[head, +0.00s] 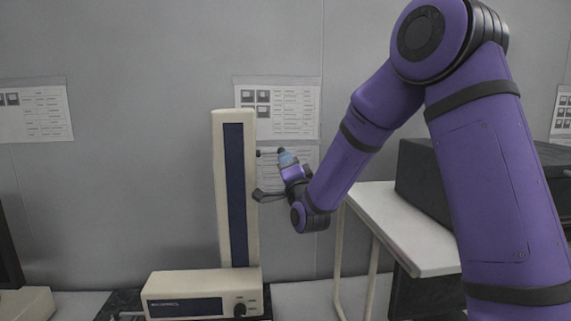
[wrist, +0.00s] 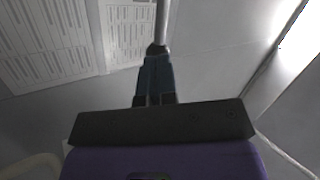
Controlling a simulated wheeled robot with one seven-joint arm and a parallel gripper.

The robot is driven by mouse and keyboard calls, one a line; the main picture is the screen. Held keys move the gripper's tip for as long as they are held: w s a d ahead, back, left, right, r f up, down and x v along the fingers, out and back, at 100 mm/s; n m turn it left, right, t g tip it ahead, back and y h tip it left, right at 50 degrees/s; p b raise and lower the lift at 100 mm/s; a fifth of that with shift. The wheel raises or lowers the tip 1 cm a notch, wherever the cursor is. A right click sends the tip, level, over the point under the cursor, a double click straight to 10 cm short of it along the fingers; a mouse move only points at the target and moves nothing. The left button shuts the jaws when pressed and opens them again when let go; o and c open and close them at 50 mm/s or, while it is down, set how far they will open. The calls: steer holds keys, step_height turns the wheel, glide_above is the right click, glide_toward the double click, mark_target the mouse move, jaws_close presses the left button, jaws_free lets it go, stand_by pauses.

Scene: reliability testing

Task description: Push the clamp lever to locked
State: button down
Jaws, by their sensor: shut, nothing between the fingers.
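A cream test stand (head: 219,200) with a dark blue strip on its column stands left of my arm in the head view. A short dark rod (head: 267,153) juts from the column's right side, level with my fingertips. A dark arm-like part (head: 268,195) shows lower, beside the column. My gripper (head: 284,155) points up, its fingers shut and empty. In the wrist view the closed blue-grey fingers (wrist: 157,55) meet or overlap the black end of a grey rod (wrist: 163,22); I cannot tell if they touch. Which part is the clamp lever, and its setting, is unclear.
The stand's base (head: 165,284) has a dark panel and a black knob (head: 240,310). A white side table (head: 425,240) with a black box (head: 420,185) stands at right behind my arm. Printed sheets (head: 285,105) hang on the grey wall.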

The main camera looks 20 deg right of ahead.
steer(key=r+n+g+y, duration=0.1)
steer(key=r+n+y, duration=0.1)
steer(key=n, duration=0.2)
steer(key=a+r+n+g+y, duration=0.1)
steer(key=r+n+g+y, duration=0.1)
steer(key=n, duration=0.2)
steer(key=r+n+g+y, duration=0.1)
steer(key=n+g+y, duration=0.1)
steer(key=n, duration=0.2)
steer(key=shift+w+a+r+n, duration=0.15)
steer(key=shift+r+n, duration=0.25)
